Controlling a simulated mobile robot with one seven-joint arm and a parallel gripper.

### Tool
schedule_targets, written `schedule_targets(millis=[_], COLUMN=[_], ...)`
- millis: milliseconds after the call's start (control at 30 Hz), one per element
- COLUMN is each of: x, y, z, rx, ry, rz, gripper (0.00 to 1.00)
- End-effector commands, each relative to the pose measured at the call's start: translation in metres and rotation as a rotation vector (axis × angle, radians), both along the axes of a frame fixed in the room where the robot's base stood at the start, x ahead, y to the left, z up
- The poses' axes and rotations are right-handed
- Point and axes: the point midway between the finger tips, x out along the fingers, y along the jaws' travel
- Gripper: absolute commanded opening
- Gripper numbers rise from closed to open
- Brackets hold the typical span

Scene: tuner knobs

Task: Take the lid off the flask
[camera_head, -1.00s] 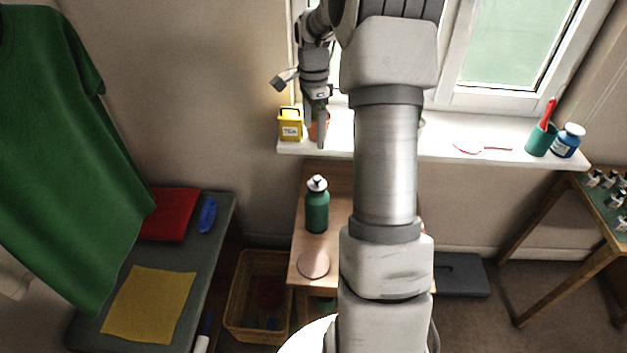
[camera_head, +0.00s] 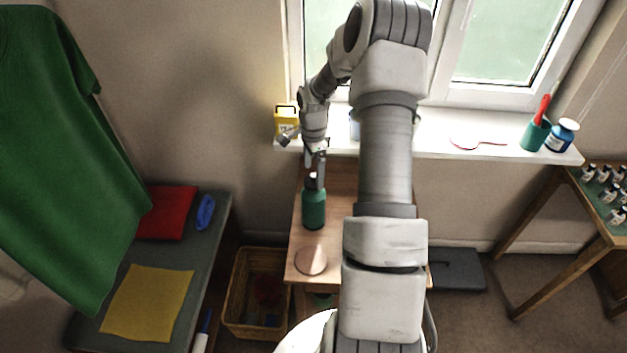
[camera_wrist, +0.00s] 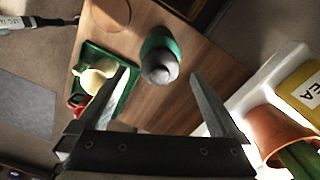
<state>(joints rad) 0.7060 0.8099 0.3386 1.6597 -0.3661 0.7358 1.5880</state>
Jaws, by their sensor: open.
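The green flask (camera_head: 314,207) stands upright on the small wooden table (camera_head: 298,262) below the windowsill. Its grey lid (camera_wrist: 159,66) is on top, seen from above in the wrist view, with the green flask body (camera_wrist: 157,38) behind it. My gripper (camera_head: 318,168) points down just above the flask, and its fingers partly hide the lid in the head view. In the wrist view my gripper (camera_wrist: 162,75) is open and empty, with one finger on either side of the lid's position and gaps on both sides. I cannot tell the exact height between fingertips and lid.
A round disc (camera_head: 311,260) lies on the table's front. A green tray (camera_wrist: 88,62) with a cream jug (camera_wrist: 97,76) stands near the flask. A terracotta pot (camera_wrist: 280,130) and yellow tea tin (camera_head: 285,122) are on the windowsill (camera_head: 440,140) close to my gripper.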

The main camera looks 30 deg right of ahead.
Motion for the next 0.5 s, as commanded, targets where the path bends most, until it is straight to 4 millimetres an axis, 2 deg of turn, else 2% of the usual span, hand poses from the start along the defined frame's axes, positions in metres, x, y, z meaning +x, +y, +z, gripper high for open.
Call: schedule_targets(millis=[167, 433, 500], x=[0.000, 0.000, 0.000], y=[0.000, 0.000, 0.000], z=[-0.020, -0.022, -0.022], rx=[0.000, -0.001, -0.001], ry=[0.001, -0.001, -0.001], rz=[0.001, 0.001, 0.001], gripper=[1.00, 1.00, 0.89])
